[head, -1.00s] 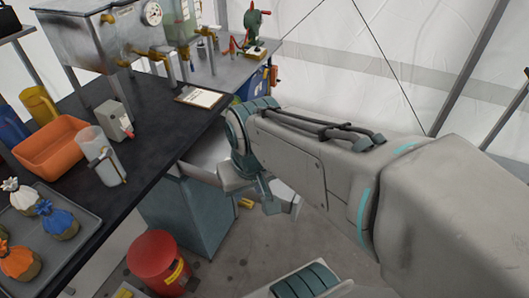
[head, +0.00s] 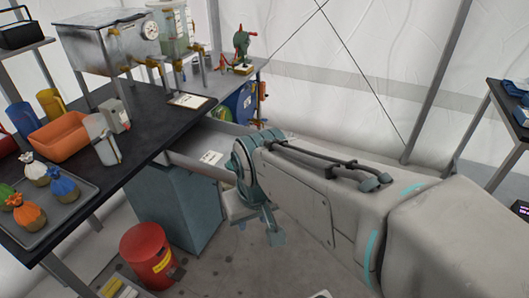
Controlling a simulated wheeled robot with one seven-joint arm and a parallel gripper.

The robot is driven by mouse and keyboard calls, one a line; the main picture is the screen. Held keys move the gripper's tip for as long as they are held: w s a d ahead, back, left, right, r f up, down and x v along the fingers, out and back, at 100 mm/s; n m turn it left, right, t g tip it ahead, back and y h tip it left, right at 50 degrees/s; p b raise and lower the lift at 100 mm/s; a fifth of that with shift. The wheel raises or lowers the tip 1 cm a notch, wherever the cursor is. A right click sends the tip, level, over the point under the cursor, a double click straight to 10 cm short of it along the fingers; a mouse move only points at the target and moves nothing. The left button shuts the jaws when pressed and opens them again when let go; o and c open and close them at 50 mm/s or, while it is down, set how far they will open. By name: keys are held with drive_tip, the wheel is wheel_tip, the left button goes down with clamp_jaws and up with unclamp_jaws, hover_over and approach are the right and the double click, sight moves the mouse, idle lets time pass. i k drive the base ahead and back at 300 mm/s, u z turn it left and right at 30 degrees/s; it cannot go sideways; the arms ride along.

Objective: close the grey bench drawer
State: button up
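The grey bench drawer (head: 190,163) stands pulled out from under the dark benchtop (head: 150,128), above a blue-grey cabinet. A pale card with dark marks (head: 211,158) shows inside it. My arm's wrist covers the drawer's right end, so its front and any handle are hidden. My gripper (head: 258,222) hangs below the wrist, just right of and lower than the drawer in the picture. Its fingers are partly hidden, and I cannot tell their gap or whether they touch the drawer.
A blue-grey cabinet (head: 178,208) stands under the bench. A red bin (head: 147,256) is on the floor before it. The benchtop holds an orange tub (head: 58,136), a clear jug (head: 103,143) and a tray of tied bags (head: 45,205). Another table (head: 508,120) stands at right.

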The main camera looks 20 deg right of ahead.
sight(216, 134)
drive_tip(key=z, duration=0.65)
drive_tip(key=i, duration=0.5)
drive_tip(key=u, duration=0.05)
drive_tip(key=k, duration=0.5)
drive_tip(key=z, duration=0.55)
drive_tip(key=i, duration=0.75)
drive_tip(key=u, duration=3.2)
